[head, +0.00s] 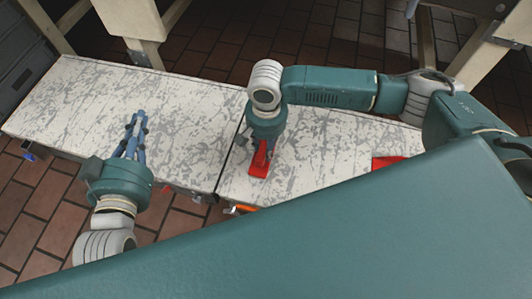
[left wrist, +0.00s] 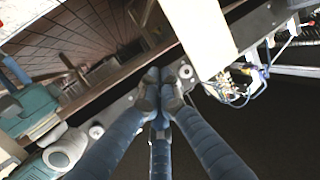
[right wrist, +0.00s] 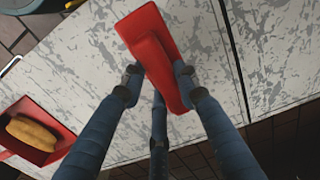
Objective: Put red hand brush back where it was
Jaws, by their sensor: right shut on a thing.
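The red hand brush (head: 259,163) is in my right gripper (head: 263,143), over the near part of the mottled white table (head: 80,95). In the right wrist view the brush (right wrist: 150,40) lies between the fingers of my right gripper (right wrist: 158,85), its wide end pointing away from them. I cannot tell whether the brush touches the table. My left gripper (head: 137,120) is empty above the table's left part. In the left wrist view its fingertips (left wrist: 160,85) are drawn together.
A red tray-like container (right wrist: 62,133) with a yellow-brown block (right wrist: 32,132) stands on the table. Part of the red container shows in the head view (head: 385,162), beside my right arm. A dark seam (head: 231,150) crosses the table. The table's left part is mostly clear.

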